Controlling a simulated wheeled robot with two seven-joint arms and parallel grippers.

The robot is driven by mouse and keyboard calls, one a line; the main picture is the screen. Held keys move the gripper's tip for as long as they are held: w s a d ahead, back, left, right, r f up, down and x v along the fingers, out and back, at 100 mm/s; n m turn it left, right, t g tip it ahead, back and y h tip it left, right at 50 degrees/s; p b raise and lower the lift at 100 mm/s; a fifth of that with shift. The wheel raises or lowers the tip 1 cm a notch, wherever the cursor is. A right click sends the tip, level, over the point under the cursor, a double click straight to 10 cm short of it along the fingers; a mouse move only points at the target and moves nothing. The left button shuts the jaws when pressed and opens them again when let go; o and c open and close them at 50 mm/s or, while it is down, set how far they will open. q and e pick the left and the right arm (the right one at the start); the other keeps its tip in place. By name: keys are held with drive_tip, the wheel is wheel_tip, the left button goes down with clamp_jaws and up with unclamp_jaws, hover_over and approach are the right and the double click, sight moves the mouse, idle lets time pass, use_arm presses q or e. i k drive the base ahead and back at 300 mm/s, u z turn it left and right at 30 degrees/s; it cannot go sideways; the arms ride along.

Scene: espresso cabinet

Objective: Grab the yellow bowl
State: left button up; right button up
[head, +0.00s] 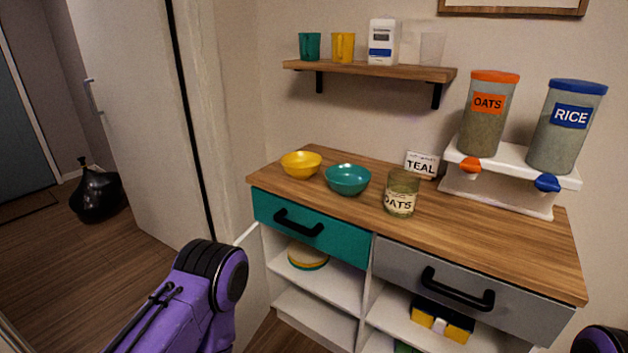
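The yellow bowl (301,165) stands upright at the left end of the wooden countertop (460,232) in the head view. It looks empty. A teal bowl (348,180) stands close to its right, a little nearer. My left arm, purple with black joints, comes in from the bottom left, below and in front of the cabinet. Its gripper is not visible. Only a small part of my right arm shows at the bottom right corner, and its gripper is out of the picture.
A glass oats jar (402,193) and a TEAL sign (421,164) stand right of the bowls. Oats (487,115) and rice (565,125) dispensers sit at the back right. A wall shelf (370,70) hangs above. The drawers (310,229) below are shut. The counter's front right is clear.

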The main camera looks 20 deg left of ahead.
sight(301, 166)
drive_tip(key=k, duration=0.65)
drive_tip(key=u, duration=0.65)
drive_tip(key=i, duration=1.6)
drive_tip(key=z, duration=0.4)
